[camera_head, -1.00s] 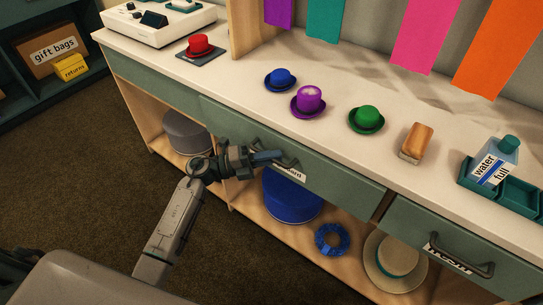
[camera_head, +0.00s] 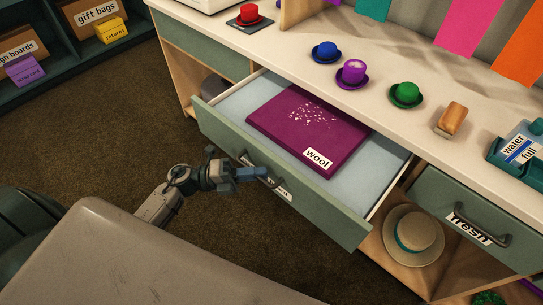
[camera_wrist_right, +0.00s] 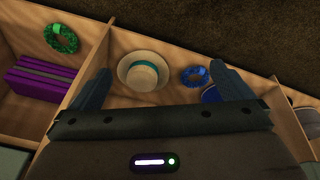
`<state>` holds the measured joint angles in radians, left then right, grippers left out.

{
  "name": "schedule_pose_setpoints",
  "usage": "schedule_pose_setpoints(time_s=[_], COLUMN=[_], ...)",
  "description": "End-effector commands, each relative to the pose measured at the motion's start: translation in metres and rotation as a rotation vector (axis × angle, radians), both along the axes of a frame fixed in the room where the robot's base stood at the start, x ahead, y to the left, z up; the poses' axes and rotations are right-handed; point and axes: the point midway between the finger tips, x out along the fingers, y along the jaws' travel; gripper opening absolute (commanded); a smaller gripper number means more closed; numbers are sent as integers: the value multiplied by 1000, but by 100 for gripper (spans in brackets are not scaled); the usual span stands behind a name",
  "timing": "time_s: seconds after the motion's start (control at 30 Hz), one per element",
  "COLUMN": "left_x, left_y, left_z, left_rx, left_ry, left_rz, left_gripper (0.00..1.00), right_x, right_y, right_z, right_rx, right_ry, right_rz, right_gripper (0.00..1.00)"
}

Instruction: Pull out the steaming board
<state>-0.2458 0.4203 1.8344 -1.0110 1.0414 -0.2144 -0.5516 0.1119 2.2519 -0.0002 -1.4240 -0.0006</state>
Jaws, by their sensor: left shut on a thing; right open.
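A green drawer (camera_head: 290,190) stands pulled out from under the counter in the head view. Inside it lies a flat purple board (camera_head: 292,118) labelled "wool", with white specks on top. My left gripper (camera_head: 255,174) is shut on the drawer's dark handle (camera_head: 262,177); the label beside the handle is mostly hidden. My right gripper (camera_wrist_right: 172,88) shows only in the right wrist view. It is open and empty, with a straw hat (camera_wrist_right: 143,72) and a blue wreath (camera_wrist_right: 194,76) seen between and beyond its fingers.
A second drawer labelled "fresh" (camera_head: 470,222) is closed at right.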

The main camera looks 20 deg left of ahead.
Motion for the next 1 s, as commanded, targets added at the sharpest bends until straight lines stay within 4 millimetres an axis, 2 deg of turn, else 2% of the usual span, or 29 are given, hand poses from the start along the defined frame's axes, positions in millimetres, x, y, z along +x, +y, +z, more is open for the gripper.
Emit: schedule_pose_setpoints(time_s=[0.1, 0.3, 0.8, 0.83, 0.87, 1.0], left_x=[-19, -36, -41, -41, -41, -41], left_y=[7, 13, 15, 15, 15, 15], left_z=[-1, 0, -1, -1, -1, 0], left_rx=[3, 1, 0, 1, 1, 0], left_ry=[5, 1, -1, 0, 0, -1], left_rz=[-1, -1, 0, 0, 0, 0], left_gripper=[0, 0, 0, 18, 21, 21], right_x=[1, 1, 1, 1, 1, 1], right_y=[-1, -1, -1, -1, -1, -1], right_z=[-7, -14, -16, -16, -16, -16], right_rx=[1, 1, 2, 2, 2, 2], right_ry=[6, 12, 11, 11, 11, 11], right_rz=[-1, -3, -3, -3, -3, -3], right_gripper=[100, 100, 100, 100, 100, 100])
